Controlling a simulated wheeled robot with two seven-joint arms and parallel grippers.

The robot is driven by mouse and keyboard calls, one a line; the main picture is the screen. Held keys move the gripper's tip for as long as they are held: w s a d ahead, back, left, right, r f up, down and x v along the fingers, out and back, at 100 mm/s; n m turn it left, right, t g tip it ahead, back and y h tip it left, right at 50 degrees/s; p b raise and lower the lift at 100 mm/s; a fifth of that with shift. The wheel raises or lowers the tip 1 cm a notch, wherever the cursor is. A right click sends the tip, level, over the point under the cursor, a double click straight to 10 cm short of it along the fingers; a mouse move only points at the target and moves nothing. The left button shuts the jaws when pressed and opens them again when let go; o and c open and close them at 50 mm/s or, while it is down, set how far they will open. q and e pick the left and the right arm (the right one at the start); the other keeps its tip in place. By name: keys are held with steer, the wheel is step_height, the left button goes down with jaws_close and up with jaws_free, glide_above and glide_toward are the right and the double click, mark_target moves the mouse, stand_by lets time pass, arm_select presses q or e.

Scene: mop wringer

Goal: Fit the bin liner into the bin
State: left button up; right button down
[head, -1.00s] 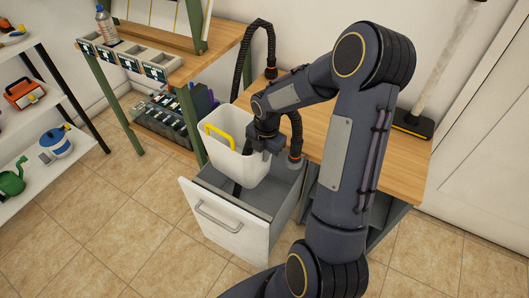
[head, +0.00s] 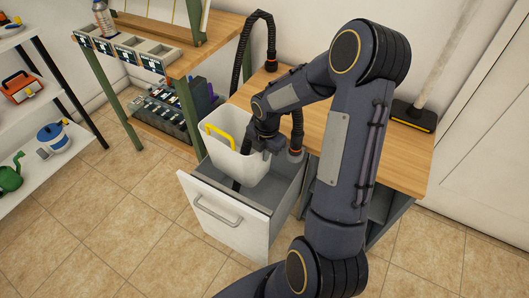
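The bin liner appears to be the white tub with a yellow handle (head: 240,160). It hangs nearly upright over the pulled-out bin drawer (head: 228,218), its lower part inside the opening. The drawer has a white front with a bar handle and grey inner walls. My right gripper (head: 270,148) is at the tub's right rim and appears shut on it; the fingertips are partly hidden. A dark piece shows below the tub inside the drawer, and I cannot tell what it is. My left gripper is not in view.
A wooden worktop (head: 395,150) lies behind the drawer, with a black hose (head: 262,18) looping over it. A broom-like tool (head: 412,116) stands at the back right. A workbench (head: 165,60) and a white shelf (head: 50,100) stand left. The tiled floor left is clear.

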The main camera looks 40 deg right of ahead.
mark_target(264, 168)
steer(key=shift+f+b, duration=1.1)
steer(key=shift+f, duration=0.8)
steer(key=shift+f+b, duration=1.3)
steer(key=shift+f, duration=0.8)
steer(key=shift+f+b, duration=1.25)
steer(key=shift+f, duration=0.7)
steer(key=shift+f+b, duration=1.35)
steer(key=shift+f, duration=0.55)
